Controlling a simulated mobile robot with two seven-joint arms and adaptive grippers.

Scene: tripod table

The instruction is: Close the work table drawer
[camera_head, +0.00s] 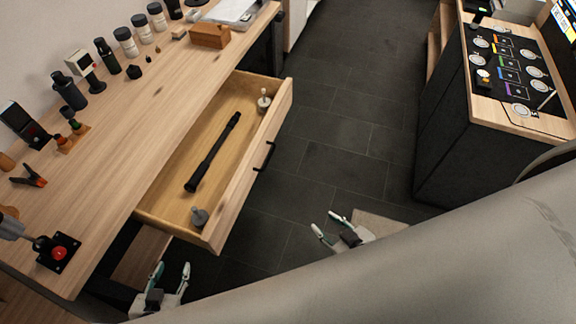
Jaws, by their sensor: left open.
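The work table (118,150) runs along the left, and its wooden drawer (225,235) is pulled out over the floor. A black handle (265,157) is on the drawer's front. Inside lie a long black rod-like tool (212,153), a small grey knobbed piece (199,216) near the front corner and a pale one (264,100) at the far end. My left gripper (170,272) is open and empty, below the drawer's near end in the picture. My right gripper (325,224) has its fingers apart and is empty, to the right of the drawer front, not touching it.
Bottles and jars (125,42) line the table's back edge. A red button box (60,252) sits at its near corner. A second cabinet with a panel (515,70) stands at right. Dark tiled floor (345,130) between them is clear. My pale arm or body covers the lower right.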

